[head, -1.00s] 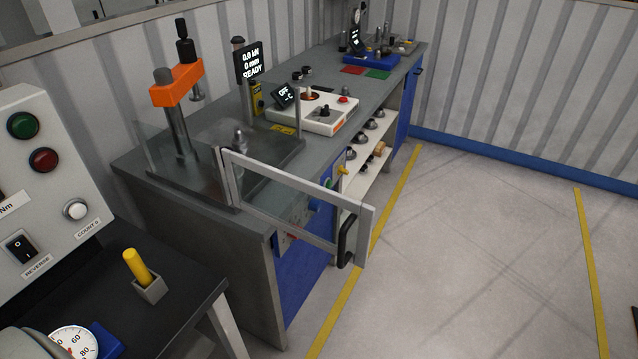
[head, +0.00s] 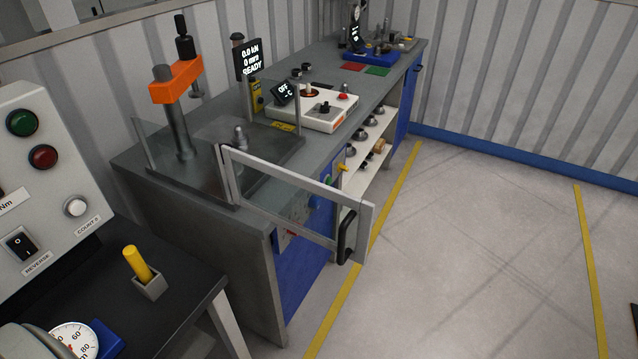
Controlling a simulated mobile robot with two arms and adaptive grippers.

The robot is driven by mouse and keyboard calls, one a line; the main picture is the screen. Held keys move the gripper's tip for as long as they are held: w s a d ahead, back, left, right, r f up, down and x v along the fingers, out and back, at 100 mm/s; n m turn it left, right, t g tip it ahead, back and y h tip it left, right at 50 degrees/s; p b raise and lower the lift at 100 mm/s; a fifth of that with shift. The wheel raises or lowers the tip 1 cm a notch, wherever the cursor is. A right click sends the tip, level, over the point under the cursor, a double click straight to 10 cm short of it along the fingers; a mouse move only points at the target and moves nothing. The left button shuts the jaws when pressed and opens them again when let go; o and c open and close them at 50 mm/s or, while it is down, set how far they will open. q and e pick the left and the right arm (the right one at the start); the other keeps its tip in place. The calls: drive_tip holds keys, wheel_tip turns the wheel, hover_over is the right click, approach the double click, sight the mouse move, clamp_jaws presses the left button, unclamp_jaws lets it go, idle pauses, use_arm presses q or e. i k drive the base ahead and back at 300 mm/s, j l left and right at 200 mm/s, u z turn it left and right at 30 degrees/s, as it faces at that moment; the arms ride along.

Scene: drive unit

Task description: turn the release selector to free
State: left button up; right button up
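I cannot pick out a labelled release selector in the head view. A press with an orange head (head: 176,82) stands on the long grey bench, behind a clear guard with a grey-framed door (head: 290,200) and black handle (head: 346,237). The bench's blue front (head: 303,275) carries small controls, partly hidden behind the door; their labels and settings are too small to read. A display (head: 251,59) by the press reads 0.0 kN, 0 mm, READY. Neither of my grippers is in view.
At left, a grey panel (head: 45,180) has green, red and white buttons and a REVERSE switch. A yellow handle (head: 137,264) stands in a grey holder near a dial (head: 72,341). A white control box (head: 318,118) sits on the bench. The floor (head: 480,260) at right is clear.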

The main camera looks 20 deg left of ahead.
sight(340, 166)
drive_tip(key=i+l+z, duration=0.15)
drive_tip(key=i+l, duration=0.5)
drive_tip(key=i, duration=0.2)
drive_tip(key=i+l, duration=0.3)
drive_tip(key=i, duration=0.2)
drive_tip(key=i+l, duration=0.35)
drive_tip(key=i, duration=0.2)
drive_tip(key=i+u, duration=0.5)
drive_tip(key=i+l+u, duration=0.15)
drive_tip(key=i+u, duration=0.2)
drive_tip(key=u, duration=0.15)
drive_tip(key=i+l+u, duration=0.35)
drive_tip(key=u, duration=0.15)
drive_tip(key=i, duration=0.05)
